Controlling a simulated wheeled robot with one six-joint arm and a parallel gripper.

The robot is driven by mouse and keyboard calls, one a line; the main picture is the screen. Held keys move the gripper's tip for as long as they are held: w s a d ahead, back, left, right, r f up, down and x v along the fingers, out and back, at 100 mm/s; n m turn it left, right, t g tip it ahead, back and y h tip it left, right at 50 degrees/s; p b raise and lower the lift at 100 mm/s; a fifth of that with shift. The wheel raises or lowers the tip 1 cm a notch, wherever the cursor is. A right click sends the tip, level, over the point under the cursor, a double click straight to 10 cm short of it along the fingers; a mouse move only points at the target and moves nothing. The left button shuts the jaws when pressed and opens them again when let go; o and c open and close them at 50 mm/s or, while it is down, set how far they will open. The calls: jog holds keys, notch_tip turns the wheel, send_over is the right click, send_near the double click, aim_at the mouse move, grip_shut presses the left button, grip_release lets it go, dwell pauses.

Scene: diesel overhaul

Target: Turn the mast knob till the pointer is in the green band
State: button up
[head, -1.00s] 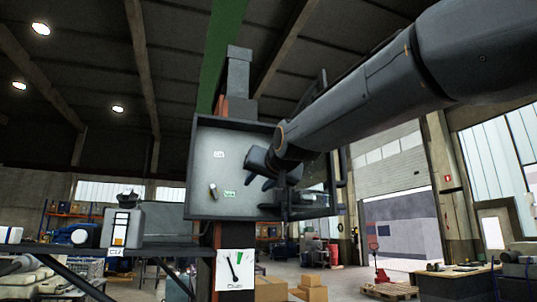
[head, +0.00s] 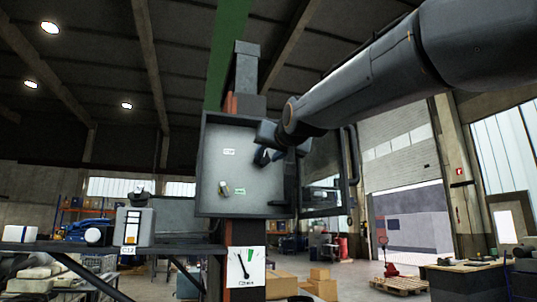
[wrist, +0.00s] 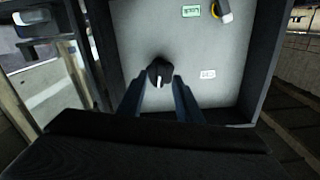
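The mast knob (wrist: 158,72), dark with a white mark, sits on the grey back panel of an open box in the wrist view. My gripper (wrist: 158,79) is open, with its two fingertips on either side of the knob; I cannot tell whether they touch it. In the head view my gripper (head: 268,157) is inside the box (head: 207,165) and hides the knob. The gauge (head: 246,267) is a white card below the box on the mast. Its dark pointer (head: 242,266) leans up and left, to the left of the green band (head: 250,256).
A second small switch (head: 224,188) with a yellow ring and a green label (head: 240,191) sit low on the panel. A dark door (head: 322,175) stands open at the box's right. A shelf with a grey device (head: 134,225) is at the left.

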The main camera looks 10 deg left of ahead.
jog(key=shift+w+a, duration=0.1)
jog(key=shift+w, duration=0.05)
jog(key=shift+p+x, duration=0.55)
jog(key=shift+x, duration=0.6)
jog(key=shift+c, duration=0.3)
grip_shut()
jog(key=shift+f+n+b, duration=0.1)
jog(key=shift+n+b, duration=0.85)
jog(key=shift+n, duration=0.05)
jog(key=shift+n+b, duration=0.45)
jog(key=shift+n, duration=0.85)
